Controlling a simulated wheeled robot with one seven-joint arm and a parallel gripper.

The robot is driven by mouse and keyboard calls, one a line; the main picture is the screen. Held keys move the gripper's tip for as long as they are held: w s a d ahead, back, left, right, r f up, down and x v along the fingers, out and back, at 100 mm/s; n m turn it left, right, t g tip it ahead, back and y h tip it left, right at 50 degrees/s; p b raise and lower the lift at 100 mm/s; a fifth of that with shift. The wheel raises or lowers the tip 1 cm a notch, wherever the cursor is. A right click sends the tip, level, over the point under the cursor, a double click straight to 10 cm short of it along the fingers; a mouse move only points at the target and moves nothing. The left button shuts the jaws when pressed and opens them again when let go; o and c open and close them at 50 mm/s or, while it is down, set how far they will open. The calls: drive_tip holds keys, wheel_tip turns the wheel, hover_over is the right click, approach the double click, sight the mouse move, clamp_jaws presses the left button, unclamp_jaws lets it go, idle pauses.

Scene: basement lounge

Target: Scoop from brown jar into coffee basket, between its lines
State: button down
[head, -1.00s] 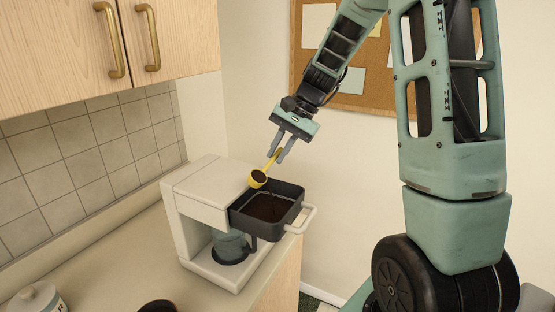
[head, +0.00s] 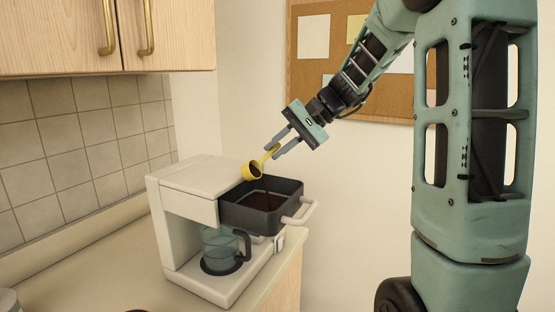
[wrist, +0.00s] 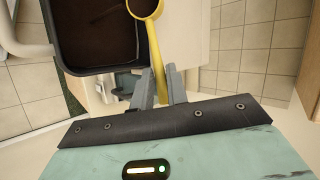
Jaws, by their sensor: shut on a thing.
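My gripper (head: 283,146) is shut on the handle of a yellow scoop (head: 252,171), above the back edge of the coffee basket. The dark coffee basket (head: 298,188) is pulled out of the white coffee machine (head: 180,182) and holds brown grounds (head: 262,201). Its lines cannot be made out. In the wrist view the scoop (wrist: 152,45) is between the fingers (wrist: 160,88), with its bowl over the basket (wrist: 50,25). The brown jar cannot be clearly seen.
A glass carafe (head: 219,243) stands in the machine under the basket. The basket's pale handle (head: 301,212) sticks out to the right. Wall cupboards (head: 95,30) hang above left.

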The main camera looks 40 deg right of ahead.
drive_tip(key=n+t+y+b, duration=0.2)
drive_tip(key=b, duration=0.6)
drive_tip(key=s+f+n+t+y+b, duration=0.1)
drive_tip(key=n+t+y+b, duration=0.1)
drive_tip(key=b, duration=0.6)
drive_tip(key=n+t+y+b, duration=0.1)
drive_tip(key=n+y+b, duration=0.2)
drive_tip(key=b, duration=0.6)
drive_tip(key=shift+s+d+f+t+y, duration=0.2)
drive_tip(key=shift+d+f+t+y, duration=0.2)
drive_tip(key=shift+y, duration=0.2)
drive_tip(key=shift+r, duration=0.1)
